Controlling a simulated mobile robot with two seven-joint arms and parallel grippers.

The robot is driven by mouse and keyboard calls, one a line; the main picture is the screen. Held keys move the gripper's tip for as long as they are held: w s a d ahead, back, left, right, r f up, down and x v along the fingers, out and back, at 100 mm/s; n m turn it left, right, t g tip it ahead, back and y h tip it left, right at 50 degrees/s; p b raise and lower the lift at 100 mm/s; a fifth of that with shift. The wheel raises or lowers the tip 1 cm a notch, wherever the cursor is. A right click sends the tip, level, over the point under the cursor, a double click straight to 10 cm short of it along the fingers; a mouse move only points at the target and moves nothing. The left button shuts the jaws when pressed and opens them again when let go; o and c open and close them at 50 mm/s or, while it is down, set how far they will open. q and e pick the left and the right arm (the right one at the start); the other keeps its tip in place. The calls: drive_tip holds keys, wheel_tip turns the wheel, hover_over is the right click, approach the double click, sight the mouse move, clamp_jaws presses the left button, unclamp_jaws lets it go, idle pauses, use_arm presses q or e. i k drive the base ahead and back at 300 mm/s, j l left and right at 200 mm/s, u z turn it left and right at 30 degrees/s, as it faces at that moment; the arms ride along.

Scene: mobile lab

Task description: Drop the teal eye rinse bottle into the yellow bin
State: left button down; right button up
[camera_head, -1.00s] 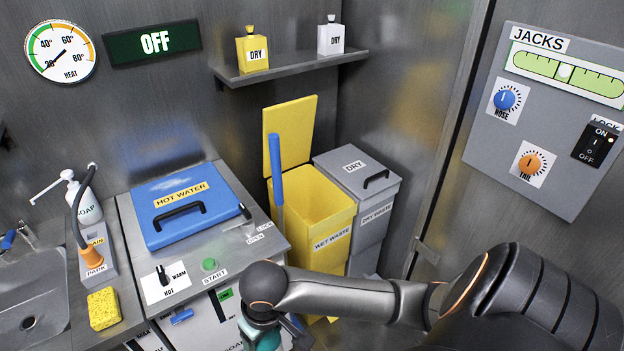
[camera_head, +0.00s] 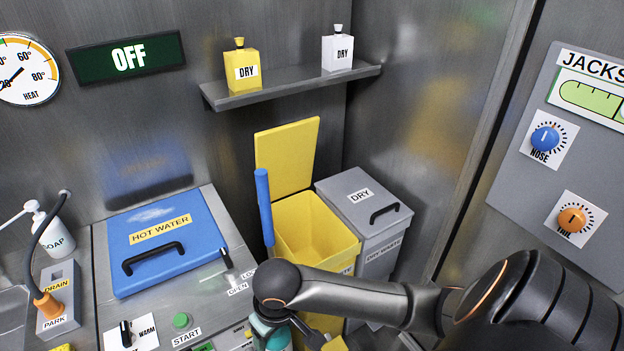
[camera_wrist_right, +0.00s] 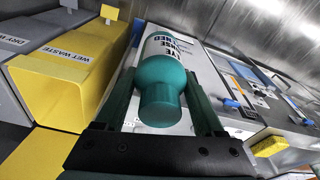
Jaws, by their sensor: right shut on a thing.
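The teal eye rinse bottle (camera_wrist_right: 162,80) is gripped between the two fingers of my right gripper (camera_wrist_right: 165,95) in the right wrist view, its rounded end toward the camera. In the head view only a part of the bottle (camera_head: 272,336) shows at the bottom edge, below my right wrist. The yellow bin (camera_head: 335,258), labelled wet waste, stands open with its lid (camera_head: 287,158) raised behind it. My right gripper is in front of the bin, apart from its opening. In the wrist view the bin (camera_wrist_right: 62,88) is left of the bottle. My left gripper is out of view.
The grey dry waste bin (camera_head: 362,195) is closed, right of the yellow bin. A blue upright handle (camera_head: 264,205) stands at the yellow bin's left edge. The hot water counter (camera_head: 215,310) is to the left. A shelf (camera_head: 300,85) with two bottles hangs above.

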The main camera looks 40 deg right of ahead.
sight(309, 263)
drive_tip(key=i+l, duration=0.1)
drive_tip(key=l, duration=0.2)
drive_tip(key=i+l, duration=0.1)
drive_tip(key=l, duration=0.25)
drive_tip(key=i+l, duration=0.15)
drive_tip(key=l, duration=0.15)
drive_tip(key=i+l, duration=0.1)
drive_tip(key=l, duration=0.25)
